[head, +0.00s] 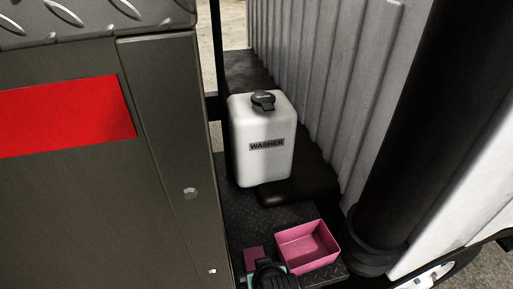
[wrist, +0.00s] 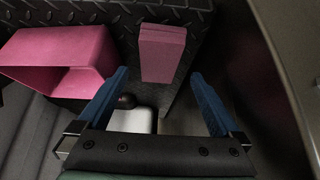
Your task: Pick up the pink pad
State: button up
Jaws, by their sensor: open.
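The pink pad (wrist: 161,54) shows in the wrist view as a small dark-pink block on the black tread plate, ahead of and between my finger tips. In the head view the pad (head: 253,255) lies left of the pink bin, partly hidden by my wrist. My gripper (wrist: 160,88) is open, with two blue fingers spread and nothing held. In the head view my gripper (head: 270,274) shows only as a dark shape at the bottom edge, its fingers not clear.
An open pink bin (head: 332,251) stands right of the pad; in the wrist view it is at left (wrist: 78,46). A white washer bottle (head: 263,165) stands behind on the tread plate (head: 245,207). A grey cabinet (head: 165,180) walls the left, a black pipe (head: 415,130) the right.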

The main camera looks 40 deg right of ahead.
jog(key=shift+p+x, duration=0.35)
jog(key=shift+x, duration=2.15)
jog(key=shift+w+d+r, duration=0.1)
jog(key=shift+d, duration=0.05)
jog(key=c, duration=1.3)
notch_tip(320, 180, up, 10)
jog(key=shift+r+b, duration=0.1)
jog(key=shift+b, duration=0.3)
jog(key=o, duration=0.7)
jog(key=c, duration=0.5)
